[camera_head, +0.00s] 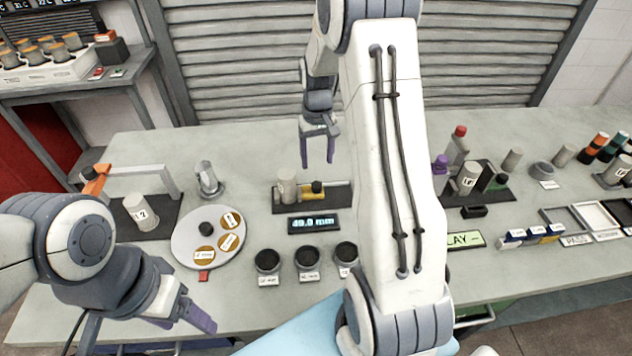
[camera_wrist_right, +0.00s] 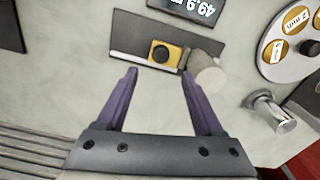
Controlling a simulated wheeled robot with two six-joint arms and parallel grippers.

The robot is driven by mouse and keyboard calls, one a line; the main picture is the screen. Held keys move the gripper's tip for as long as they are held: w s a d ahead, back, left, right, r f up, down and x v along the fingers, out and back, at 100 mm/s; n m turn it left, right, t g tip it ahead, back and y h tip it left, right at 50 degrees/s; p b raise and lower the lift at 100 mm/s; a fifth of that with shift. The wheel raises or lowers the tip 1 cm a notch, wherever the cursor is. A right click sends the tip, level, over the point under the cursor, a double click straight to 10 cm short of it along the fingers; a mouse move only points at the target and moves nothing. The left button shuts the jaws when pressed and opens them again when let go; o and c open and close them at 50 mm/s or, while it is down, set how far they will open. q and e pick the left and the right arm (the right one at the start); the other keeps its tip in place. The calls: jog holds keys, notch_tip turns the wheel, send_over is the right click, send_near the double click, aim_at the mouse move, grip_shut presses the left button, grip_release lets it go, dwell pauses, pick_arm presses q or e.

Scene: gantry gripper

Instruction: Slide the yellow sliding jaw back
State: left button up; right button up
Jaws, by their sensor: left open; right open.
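The yellow sliding jaw (camera_head: 317,196) with a black knob sits on a dark plate in the middle of the bench. It also shows in the right wrist view (camera_wrist_right: 176,57). A pale grey cylinder (camera_head: 287,187) stands beside it on the left, close against a dark jaw piece; whether they touch is unclear. The cylinder shows in the wrist view (camera_wrist_right: 207,75). My right gripper (camera_head: 318,163) is open and empty, pointing down behind and above the jaw. In the wrist view its purple fingers (camera_wrist_right: 160,76) are apart, short of the jaw. My left gripper (camera_head: 188,320) is open and empty at the front left.
A display (camera_head: 313,223) reading about 49 mm lies in front of the gauge. Several black cups (camera_head: 308,259) stand nearer the front. My right arm hides part of the bench right of the gauge.

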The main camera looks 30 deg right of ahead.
aim_at(317, 184)
notch_tip(317, 184, down, 9)
jog(key=shift+a+r+p, duration=0.1)
jog(key=shift+r+p, duration=0.05)
jog(key=shift+p, duration=0.2)
grip_shut()
dwell(1.3)
